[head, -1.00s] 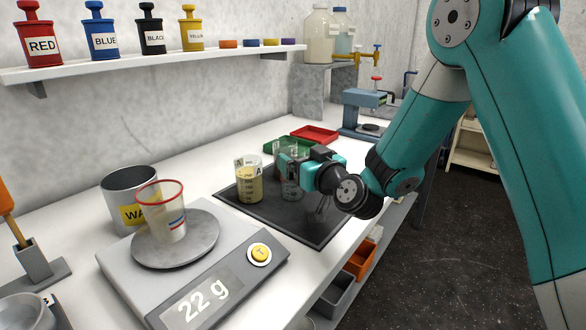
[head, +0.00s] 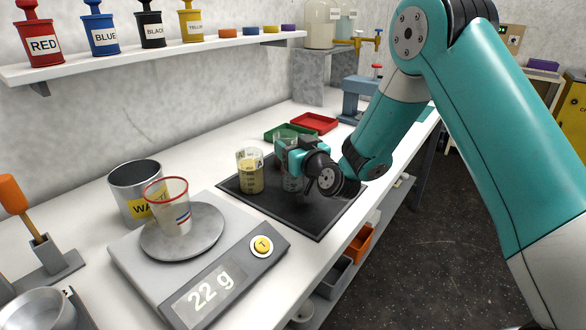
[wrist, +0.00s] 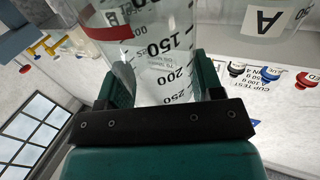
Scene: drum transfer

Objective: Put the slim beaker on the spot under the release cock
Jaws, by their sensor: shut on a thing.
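My gripper (head: 290,157) is shut on a clear glass beaker (head: 291,182) with dark graduations, over the dark mat. The beaker fills the middle of the wrist view (wrist: 158,65), between the two fingers, with a red band on it. Whether it touches the mat I cannot tell. Beside it on the left, a wider beaker marked A (head: 249,174) stands on the mat with yellowish contents. The yellow release cock (head: 368,40) is at the back right, by the large jars. The spot under it is hidden behind the blue stand and my arm.
A scale (head: 205,283) reading 22 g holds a red-rimmed cup (head: 172,205); a waste can (head: 131,180) stands behind. Green (head: 283,131) and red trays (head: 314,122) and a blue stand (head: 362,92) lie beyond the black mat (head: 310,222).

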